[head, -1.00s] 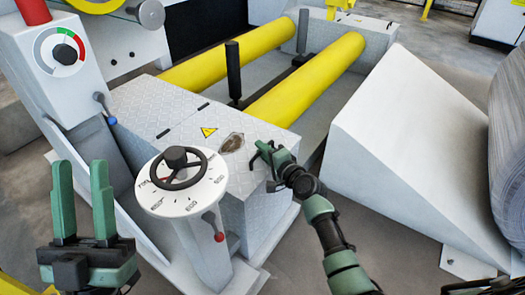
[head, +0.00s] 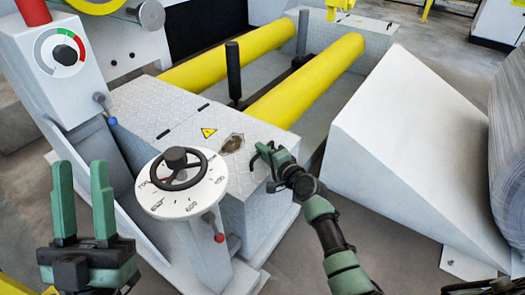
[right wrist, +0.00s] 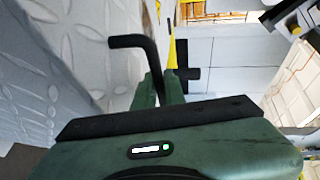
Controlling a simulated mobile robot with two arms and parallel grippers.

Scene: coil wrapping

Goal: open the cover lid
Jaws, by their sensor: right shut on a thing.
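The cover lid (head: 185,137) is a grey diamond-plate panel on top of the box between the dial post and the yellow rollers. It lies flat and looks closed. It carries a yellow warning triangle and a brown patch. My right gripper (head: 265,160) is at the box's right end. In the right wrist view its fingers (right wrist: 162,85) are shut on a black bent handle (right wrist: 133,42) beside the diamond-plate surface. The fingers hide part of the handle. My left gripper (head: 80,165) is open and empty at the lower left, apart from the lid.
A round white dial with a black handwheel (head: 178,167) stands in front of the box. Yellow rollers (head: 305,80) and a black upright post (head: 233,72) are behind it. A large white wedge (head: 400,150) stands to the right. Bare floor shows between the box and wedge.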

